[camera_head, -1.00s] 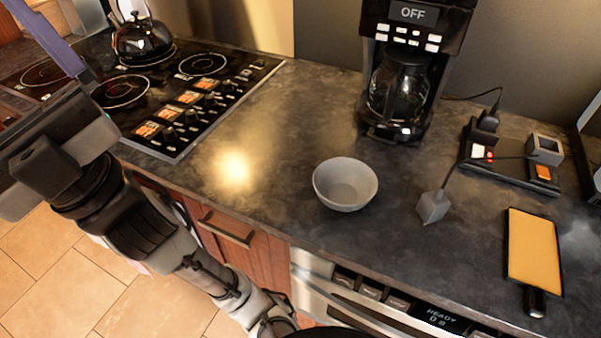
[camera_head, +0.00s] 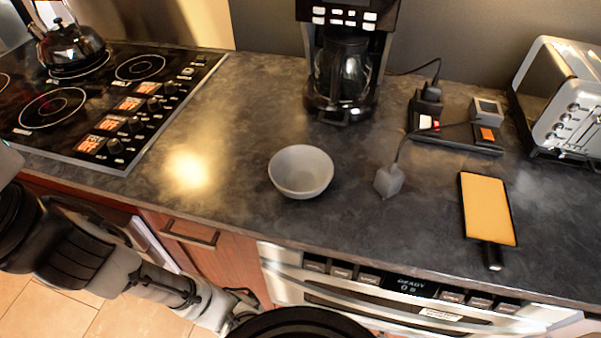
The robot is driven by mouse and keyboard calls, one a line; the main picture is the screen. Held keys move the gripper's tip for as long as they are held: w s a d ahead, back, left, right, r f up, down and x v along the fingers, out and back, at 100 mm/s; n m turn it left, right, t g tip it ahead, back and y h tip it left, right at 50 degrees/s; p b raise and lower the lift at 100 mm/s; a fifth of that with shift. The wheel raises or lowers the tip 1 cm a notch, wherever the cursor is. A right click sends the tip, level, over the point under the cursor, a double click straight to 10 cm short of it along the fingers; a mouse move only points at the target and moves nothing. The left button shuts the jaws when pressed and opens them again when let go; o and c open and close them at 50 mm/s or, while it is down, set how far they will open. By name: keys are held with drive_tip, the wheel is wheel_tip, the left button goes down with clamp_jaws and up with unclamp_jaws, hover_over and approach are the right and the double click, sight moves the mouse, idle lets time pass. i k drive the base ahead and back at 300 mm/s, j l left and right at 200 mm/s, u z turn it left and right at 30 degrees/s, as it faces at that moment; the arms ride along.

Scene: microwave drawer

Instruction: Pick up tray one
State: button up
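A flat yellow-orange rectangular piece (camera_head: 487,208) with a dark rim and a short black handle lies on the right part of the counter. It is the most tray-like thing here, but I see no label and cannot tell if it is tray one. The drawer-style microwave (camera_head: 400,303) under the counter shows "READY" and looks shut; its inside is hidden. My arm runs along the lower left and out past the left edge. My gripper's fingers are outside the picture, far to the left of the yellow-orange piece.
A grey bowl (camera_head: 301,172) stands mid-counter beside a grey plug-like block (camera_head: 389,181) on a cord. Behind are a coffee maker (camera_head: 343,75), a power strip (camera_head: 455,130) and a toaster (camera_head: 565,100). The stovetop (camera_head: 100,105) with a kettle (camera_head: 70,48) is left.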

sight(487, 218)
drive_tip(key=k+j+z, duration=0.1)
drive_tip(key=k+z, duration=0.15)
drive_tip(key=z, duration=0.25)
drive_tip(key=k+z, duration=0.25)
drive_tip(key=z, duration=0.25)
drive_tip(key=l+u, duration=0.25)
drive_tip(key=l, duration=0.3)
drive_tip(key=l+u, duration=0.25)
drive_tip(key=l, duration=0.3)
drive_tip(key=i, duration=0.05)
